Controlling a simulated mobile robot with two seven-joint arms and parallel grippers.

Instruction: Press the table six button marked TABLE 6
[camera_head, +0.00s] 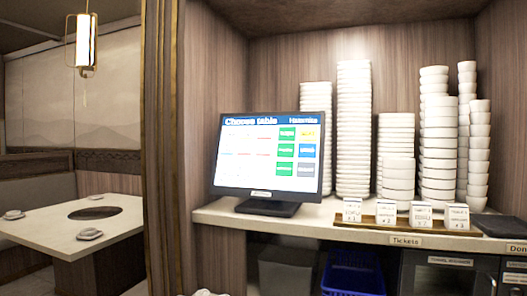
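A black touch screen (265,190) stands on the shelf, turned slightly, with a blue header reading "Choose table". On its right side are two columns of coloured buttons: green ones (286,150), a yellow one (308,133), a blue one (307,151) and a grey one. The left part of the display is pale with faint red and grey marks. The lettering is too small to tell which button says TABLE 6. Neither gripper can be made out in the head view.
The pale shelf (345,229) carries tall stacks of white bowls (354,130) and a wooden tray (372,223) with several small cards. A blue basket (353,275) sits below. A wooden post (165,150) stands left of the screen. A dining table (60,232) is further left.

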